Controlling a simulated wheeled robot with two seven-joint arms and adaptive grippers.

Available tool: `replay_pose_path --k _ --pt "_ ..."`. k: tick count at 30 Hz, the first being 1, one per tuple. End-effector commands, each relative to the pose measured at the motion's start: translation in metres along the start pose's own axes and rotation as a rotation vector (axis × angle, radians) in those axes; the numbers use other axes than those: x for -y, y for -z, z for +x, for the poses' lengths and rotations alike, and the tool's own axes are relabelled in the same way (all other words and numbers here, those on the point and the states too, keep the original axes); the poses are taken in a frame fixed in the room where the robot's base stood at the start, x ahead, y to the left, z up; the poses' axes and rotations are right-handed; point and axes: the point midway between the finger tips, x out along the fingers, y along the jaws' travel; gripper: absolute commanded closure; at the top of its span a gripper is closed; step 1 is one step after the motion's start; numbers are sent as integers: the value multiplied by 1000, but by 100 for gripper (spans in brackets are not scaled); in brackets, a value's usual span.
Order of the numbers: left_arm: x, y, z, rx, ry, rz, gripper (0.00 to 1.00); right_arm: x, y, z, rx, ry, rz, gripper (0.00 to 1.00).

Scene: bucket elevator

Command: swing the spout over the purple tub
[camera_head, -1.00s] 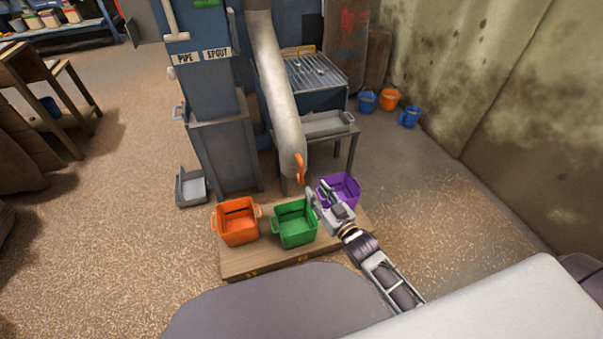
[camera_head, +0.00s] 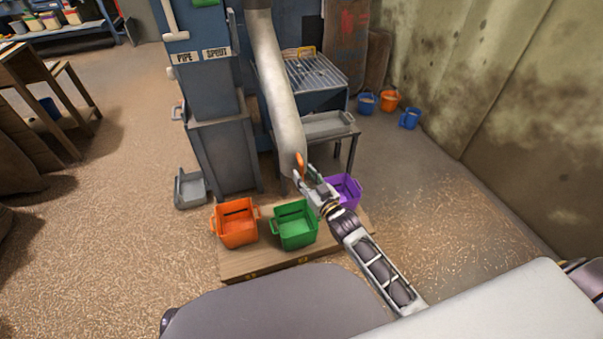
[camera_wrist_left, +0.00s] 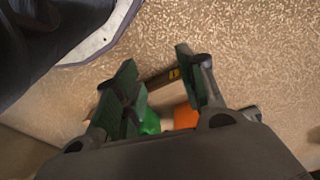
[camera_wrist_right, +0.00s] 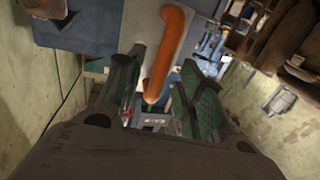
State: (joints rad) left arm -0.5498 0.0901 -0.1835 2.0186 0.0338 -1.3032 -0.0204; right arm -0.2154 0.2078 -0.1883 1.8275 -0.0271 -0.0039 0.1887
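The grey spout pipe (camera_head: 281,95) hangs down in the middle of the head view, its lower end above and behind the green tub (camera_head: 296,228). Its orange handle (camera_head: 300,163) is at the lower end; in the right wrist view the handle (camera_wrist_right: 165,55) runs down between the fingers. My right gripper (camera_head: 307,178) is at the handle with its fingers apart. Contact cannot be told. The purple tub (camera_head: 346,188) stands at the right end of the platform, partly hidden by my right gripper and arm. My left gripper (camera_wrist_left: 160,85) is open and empty above the floor.
The orange tub (camera_head: 236,224) stands left of the green one on a wooden platform (camera_head: 265,262). A grey bin (camera_head: 190,188) lies on the floor at left. A table with a grey tray (camera_head: 327,124) is behind the pipe. Small buckets (camera_head: 390,99) stand by the right wall.

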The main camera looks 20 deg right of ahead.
Motion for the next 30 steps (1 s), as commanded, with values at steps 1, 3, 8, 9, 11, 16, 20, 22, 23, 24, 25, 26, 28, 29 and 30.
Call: replay_pose_path --k 1,3,8,9,11,16,20,22,23,24,25,26,28,29,30 --pt "0 1 0 -2 0 0 60 0 0 5 -1 0 0 63" --pt "0 2 -2 -7 0 1 60 0 0 10 -2 0 0 63" --pt "1 7 -7 -17 2 4 60 0 0 19 -1 0 0 63" --pt "2 7 -7 -17 3 5 60 0 0 21 -1 0 0 63" --pt "2 6 -7 -16 4 6 60 0 0 23 -2 1 0 63" --pt "2 6 -7 -15 4 7 60 0 0 24 -1 1 0 63" --pt "2 6 -7 -15 4 7 60 0 0 24 -1 1 0 63" --pt "2 6 -7 -16 3 7 60 0 0 24 -1 1 0 63" --pt "2 6 -7 -16 3 7 60 0 0 24 -1 1 0 64" --pt "2 6 -7 -16 3 7 60 0 0 24 -1 1 0 69" --pt "2 6 -7 -17 3 7 60 0 0 24 -1 1 0 73" --pt "1 6 -7 -17 3 7 60 0 0 24 -1 0 0 77" --pt "1 6 -7 -18 2 6 60 0 0 24 -1 0 0 86" --pt "1 6 -7 -18 2 6 60 0 0 24 -1 0 0 90" --pt "1 6 -7 -18 1 6 60 0 0 24 -1 0 0 95"
